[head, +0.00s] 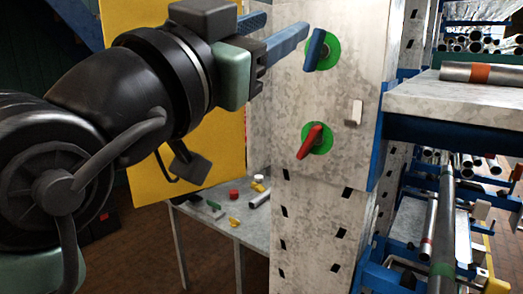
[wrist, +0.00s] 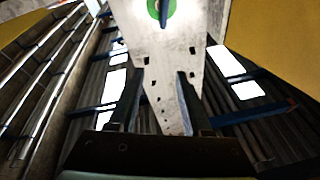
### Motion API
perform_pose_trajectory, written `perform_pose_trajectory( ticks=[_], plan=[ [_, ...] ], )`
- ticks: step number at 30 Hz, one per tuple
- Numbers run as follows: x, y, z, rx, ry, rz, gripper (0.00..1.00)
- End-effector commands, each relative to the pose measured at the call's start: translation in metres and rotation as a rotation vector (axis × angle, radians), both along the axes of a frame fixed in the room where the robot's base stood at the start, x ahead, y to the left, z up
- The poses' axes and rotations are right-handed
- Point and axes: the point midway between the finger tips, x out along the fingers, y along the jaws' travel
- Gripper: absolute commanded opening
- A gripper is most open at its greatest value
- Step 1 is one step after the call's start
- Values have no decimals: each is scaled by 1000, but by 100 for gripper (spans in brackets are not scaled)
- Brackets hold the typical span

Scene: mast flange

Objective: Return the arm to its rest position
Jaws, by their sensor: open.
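My gripper (head: 287,21) is at the upper middle of the head view, with its two blue fingers apart and nothing between them. The wrist view also shows its two fingers (wrist: 158,78) spread and empty. The fingers point toward the grey mast plate (head: 285,95). A blue handle (head: 316,50) on a green disc stands nearly upright on that plate, just right of the fingertips; I cannot tell the exact gap. In the wrist view the blue handle (wrist: 164,12) is at the top edge, partly cut off. Below it, a red handle (head: 310,141) is tilted on a green disc.
A yellow panel (head: 190,185) stands behind my arm. A low table (head: 217,226) with small items is beyond the mast. At right, a blue-framed rack holds pipes, and a grey shelf (head: 455,105) carries a metal tube (head: 482,73).

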Motion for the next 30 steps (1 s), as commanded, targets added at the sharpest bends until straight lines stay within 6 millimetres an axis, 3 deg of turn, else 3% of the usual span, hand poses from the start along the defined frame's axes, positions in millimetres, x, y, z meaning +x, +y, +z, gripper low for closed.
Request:
perform_pose_trajectory(
  ticks=[6, 17, 30],
  plan=[
    [-29, -14, -3, -188, -200, 106, 49],
    [-93, 5, -28, -370, -407, 355, 49],
    [-100, 8, -29, -377, -428, 387, 49]
  ],
)
